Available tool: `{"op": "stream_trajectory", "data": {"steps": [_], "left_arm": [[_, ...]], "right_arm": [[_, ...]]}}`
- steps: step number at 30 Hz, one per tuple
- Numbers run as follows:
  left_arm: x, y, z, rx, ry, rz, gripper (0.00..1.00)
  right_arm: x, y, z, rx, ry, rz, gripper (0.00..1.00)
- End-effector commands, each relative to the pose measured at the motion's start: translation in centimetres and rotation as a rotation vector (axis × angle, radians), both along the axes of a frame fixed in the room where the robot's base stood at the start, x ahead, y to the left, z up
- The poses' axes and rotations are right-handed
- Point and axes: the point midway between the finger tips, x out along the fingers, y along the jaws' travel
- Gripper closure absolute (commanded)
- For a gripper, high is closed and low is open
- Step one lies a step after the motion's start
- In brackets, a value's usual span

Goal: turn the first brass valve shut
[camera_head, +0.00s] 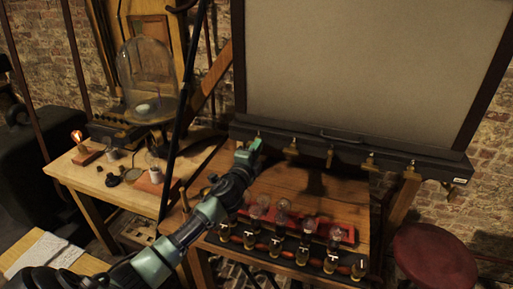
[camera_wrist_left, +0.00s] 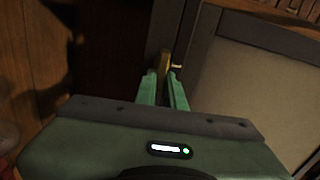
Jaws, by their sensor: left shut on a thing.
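A row of several small brass valves hangs along the dark rail (camera_head: 346,151) under a large pale framed panel. The first brass valve (camera_head: 259,134) is at the left end of the row. My left gripper (camera_head: 254,147) is at this valve, and its green fingers hide most of it. In the left wrist view, the green fingers stand on either side of the narrow brass valve (camera_wrist_left: 165,64), shut on it. How far the valve is turned cannot be told. My right gripper is in neither view.
Other valves, such as the second one (camera_head: 291,149), hang to the right. Below, a wooden table holds a red rack (camera_head: 346,234) of glass bulbs and a row of jars. A bell jar (camera_head: 147,75) stands on the left table. A red stool (camera_head: 434,256) is at right.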

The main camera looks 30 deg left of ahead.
Motion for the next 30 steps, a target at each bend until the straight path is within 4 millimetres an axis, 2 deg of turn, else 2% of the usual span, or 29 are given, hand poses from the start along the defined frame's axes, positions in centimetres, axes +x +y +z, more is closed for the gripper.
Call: {"op": "stream_trajectory", "data": {"steps": [20,21,23,30], "left_arm": [[-0.03,-0.04,-0.27,0.063,0.018,-0.001,1.00],[-0.03,-0.04,-0.27,0.063,0.018,-0.001,0.84],[-0.03,-0.04,-0.27,0.063,0.018,-0.001,0.68],[-0.02,-0.02,-0.18,0.061,0.017,0.000,0.68]], "right_arm": [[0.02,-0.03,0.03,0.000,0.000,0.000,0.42],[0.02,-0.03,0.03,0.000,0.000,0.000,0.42],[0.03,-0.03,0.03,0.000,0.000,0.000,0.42],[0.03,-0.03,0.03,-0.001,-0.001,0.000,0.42]]}}
